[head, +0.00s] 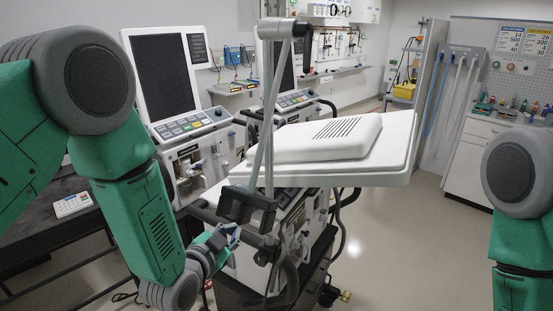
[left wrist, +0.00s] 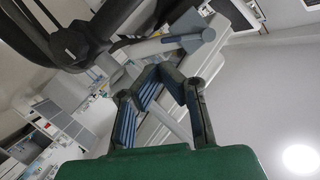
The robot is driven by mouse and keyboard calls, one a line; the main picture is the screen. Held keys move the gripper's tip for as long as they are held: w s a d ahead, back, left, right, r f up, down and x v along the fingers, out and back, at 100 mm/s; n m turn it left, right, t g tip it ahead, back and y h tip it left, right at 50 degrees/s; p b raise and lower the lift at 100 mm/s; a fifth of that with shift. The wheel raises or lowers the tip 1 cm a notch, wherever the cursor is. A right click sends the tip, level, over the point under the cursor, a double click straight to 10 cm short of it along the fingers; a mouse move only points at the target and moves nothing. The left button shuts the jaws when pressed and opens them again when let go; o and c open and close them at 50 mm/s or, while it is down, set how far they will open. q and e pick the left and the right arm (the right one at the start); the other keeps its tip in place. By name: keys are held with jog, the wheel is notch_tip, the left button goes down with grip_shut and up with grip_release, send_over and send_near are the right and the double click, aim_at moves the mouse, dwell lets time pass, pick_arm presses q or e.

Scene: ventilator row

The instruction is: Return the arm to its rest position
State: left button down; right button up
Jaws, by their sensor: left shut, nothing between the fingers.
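My left arm comes in from the left of the head view, bent down at the elbow. Its gripper (head: 228,236) is beside the frame of the nearest ventilator, low in the middle. In the left wrist view the left gripper (left wrist: 172,75) shows its dark fingers with blue-ribbed pads, shut with nothing held. Behind the fingers are a pale bar and dark frame parts; I cannot tell whether they touch. Of my right arm only a green and grey part shows at the right edge of the head view; its gripper is out of view.
The nearest ventilator has a tilted white top (head: 330,137) and a thin upright pole (head: 267,110) close to my left gripper. Another ventilator with a dark screen (head: 163,75) stands behind my left arm. A dark table (head: 75,243) is at left. Open floor (head: 405,235) lies at right.

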pick_arm(q)
jog(key=s+a+f+n+g+y+b, duration=0.25)
jog(key=s+a+f+g+b, duration=0.2)
jog(key=s+f, duration=0.8)
jog(key=s+a+f+n+g+y+b, duration=0.1)
jog(key=s+a+f+n+g+b, duration=0.35)
jog(key=s+f, duration=0.8)
jog(key=s+a+f+n+g+b, duration=0.1)
jog(key=s+f+g, duration=0.4)
jog(key=s, duration=0.6)
jog(key=shift+a+f+n+y+b, duration=0.4)
jog(key=shift+a+f+b, duration=0.15)
jog(key=shift+a, duration=0.25)
jog(key=shift+a, duration=0.25)
jog(key=shift+d, duration=0.1)
